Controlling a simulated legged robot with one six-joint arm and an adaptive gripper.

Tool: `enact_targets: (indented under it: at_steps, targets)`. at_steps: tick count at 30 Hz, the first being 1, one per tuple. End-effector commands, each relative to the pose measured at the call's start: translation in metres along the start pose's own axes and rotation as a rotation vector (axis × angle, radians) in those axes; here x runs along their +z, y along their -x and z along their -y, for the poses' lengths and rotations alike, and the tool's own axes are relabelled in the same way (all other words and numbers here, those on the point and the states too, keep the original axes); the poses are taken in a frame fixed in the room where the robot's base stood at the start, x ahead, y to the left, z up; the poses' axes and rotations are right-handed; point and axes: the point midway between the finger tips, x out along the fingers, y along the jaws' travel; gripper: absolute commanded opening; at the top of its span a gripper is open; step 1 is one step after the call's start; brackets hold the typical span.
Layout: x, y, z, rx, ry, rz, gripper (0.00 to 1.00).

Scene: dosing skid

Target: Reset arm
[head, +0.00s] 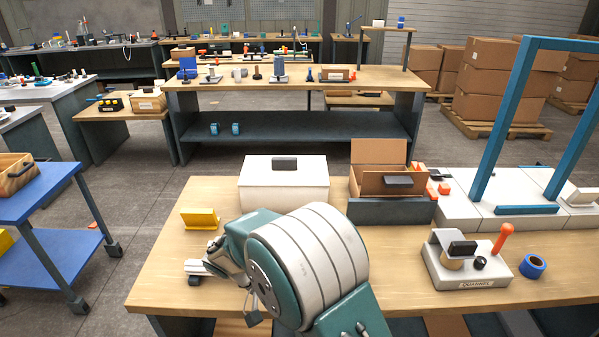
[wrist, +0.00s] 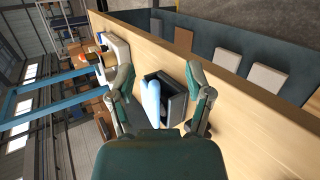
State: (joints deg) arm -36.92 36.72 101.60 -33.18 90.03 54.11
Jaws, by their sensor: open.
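My gripper (wrist: 158,78) shows in the wrist view with its two teal fingers spread wide and nothing shut between them. Beyond the fingers is a dark open box (wrist: 181,96) with a pale blue, rounded thing (wrist: 151,100) at its left side; I cannot tell whether that thing is inside the box. In the head view my teal and white arm reaches over the front of the wooden table (head: 160,275).
On the table stand a white box (head: 284,188), a brown open-lidded carton (head: 378,152), a yellow block (head: 199,219), a white fixture with an orange handle (head: 467,268) and a blue tape roll (head: 532,266). A blue frame (head: 502,120) rises at right. A blue cart (head: 35,190) is left.

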Motion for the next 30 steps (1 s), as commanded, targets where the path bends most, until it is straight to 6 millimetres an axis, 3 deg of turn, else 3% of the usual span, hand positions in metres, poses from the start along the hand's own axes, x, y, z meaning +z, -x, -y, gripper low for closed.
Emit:
enact_targets:
  at_steps: [1, 3, 15, 30]
  targets:
    - [0.002, -0.001, -0.019, -0.058, -0.002, 0.008, 0.66]
    - [0.007, -0.003, -0.038, -0.135, 0.008, 0.017, 0.66]
    - [0.048, -0.019, -0.132, -0.543, 0.012, -0.056, 0.66]
    - [0.118, -0.041, -0.205, -0.890, -0.103, -0.382, 0.66]
